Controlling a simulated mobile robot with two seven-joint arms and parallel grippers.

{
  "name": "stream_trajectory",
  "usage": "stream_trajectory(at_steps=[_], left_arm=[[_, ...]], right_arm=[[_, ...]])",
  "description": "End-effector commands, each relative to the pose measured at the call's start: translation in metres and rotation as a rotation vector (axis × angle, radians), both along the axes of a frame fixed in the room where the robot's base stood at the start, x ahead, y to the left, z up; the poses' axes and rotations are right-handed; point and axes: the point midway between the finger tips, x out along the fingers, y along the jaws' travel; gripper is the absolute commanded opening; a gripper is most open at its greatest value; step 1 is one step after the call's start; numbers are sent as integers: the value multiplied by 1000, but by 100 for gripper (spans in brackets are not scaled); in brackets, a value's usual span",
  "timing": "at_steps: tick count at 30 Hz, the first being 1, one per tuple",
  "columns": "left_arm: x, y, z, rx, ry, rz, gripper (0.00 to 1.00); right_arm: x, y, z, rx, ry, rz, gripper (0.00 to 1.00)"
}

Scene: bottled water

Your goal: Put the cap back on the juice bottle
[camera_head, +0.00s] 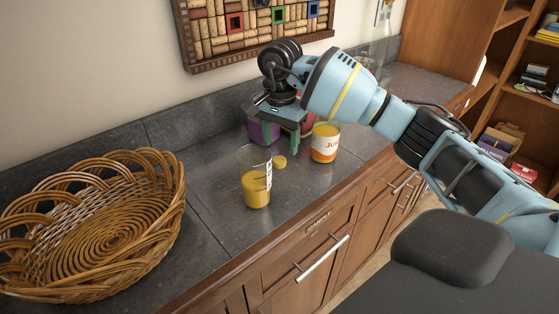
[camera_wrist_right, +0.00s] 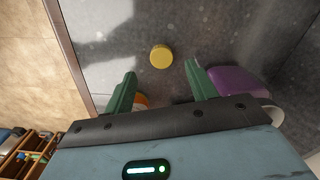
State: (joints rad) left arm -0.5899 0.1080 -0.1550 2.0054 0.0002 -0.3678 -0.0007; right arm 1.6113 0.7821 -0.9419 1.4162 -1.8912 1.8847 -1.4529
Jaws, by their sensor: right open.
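The yellow cap (camera_head: 280,161) lies flat on the grey counter. It also shows in the right wrist view (camera_wrist_right: 161,57), just beyond and between the fingertips. A container with orange contents and a label starting "JUI" (camera_head: 325,145), which looks like the juice bottle, stands to the right of the cap; my arm is just above its top. In the wrist view, an orange part (camera_wrist_right: 141,99) shows beside the left finger. My right gripper (camera_head: 280,139) is open and empty, fingers pointing down above the cap. My left gripper is out of view.
A clear vessel (camera_head: 256,184) with orange liquid stands left of the cap. A purple object (camera_head: 263,131) is behind the gripper, near the right finger in the wrist view (camera_wrist_right: 232,82). A wicker basket (camera_head: 100,235) fills the counter's left. The counter's front edge is near.

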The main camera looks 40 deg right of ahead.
Motion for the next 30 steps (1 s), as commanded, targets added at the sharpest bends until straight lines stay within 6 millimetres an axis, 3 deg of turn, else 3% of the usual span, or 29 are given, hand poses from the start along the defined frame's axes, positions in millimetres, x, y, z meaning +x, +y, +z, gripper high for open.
stream_trajectory(at_steps=[9, 22, 30], left_arm=[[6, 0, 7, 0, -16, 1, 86], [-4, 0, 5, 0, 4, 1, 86], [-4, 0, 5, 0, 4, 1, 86]], right_arm=[[2, 1, -41, 0, 2, 0, 57], [2, 1, -46, 0, 0, 0, 57], [2, 1, -46, 0, 0, 0, 23]])
